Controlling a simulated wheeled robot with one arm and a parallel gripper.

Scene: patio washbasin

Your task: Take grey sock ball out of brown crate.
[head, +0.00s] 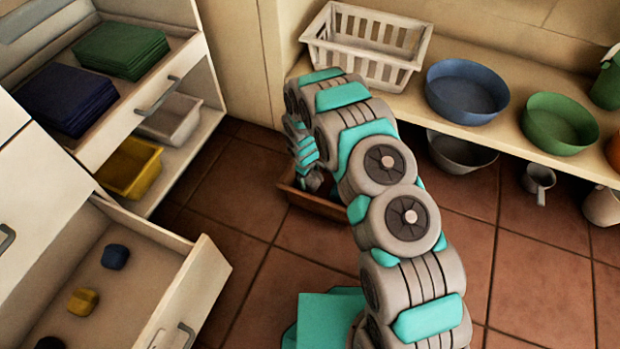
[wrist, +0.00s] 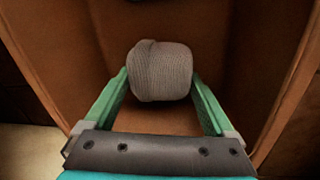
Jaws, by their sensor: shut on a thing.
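The grey sock ball (wrist: 160,70) is a knitted grey bundle between the fingertips of my gripper (wrist: 160,82) in the wrist view. The green fingers touch it on both sides and are shut on it. The brown crate (wrist: 262,55) surrounds the ball and the fingers, with its walls on both sides. I cannot tell whether the ball still touches the crate floor. In the head view, the brown crate (head: 318,206) stands on the floor, mostly hidden by my arm. The sock ball is hidden there.
An open drawer (head: 145,262) at lower left holds a blue bundle (head: 115,256), a yellow bundle (head: 82,301) and a dark one. A shelf at the back right carries a white basket (head: 365,50), a blue basin (head: 467,92) and a green basin (head: 559,124). Floor tiles beside the crate are clear.

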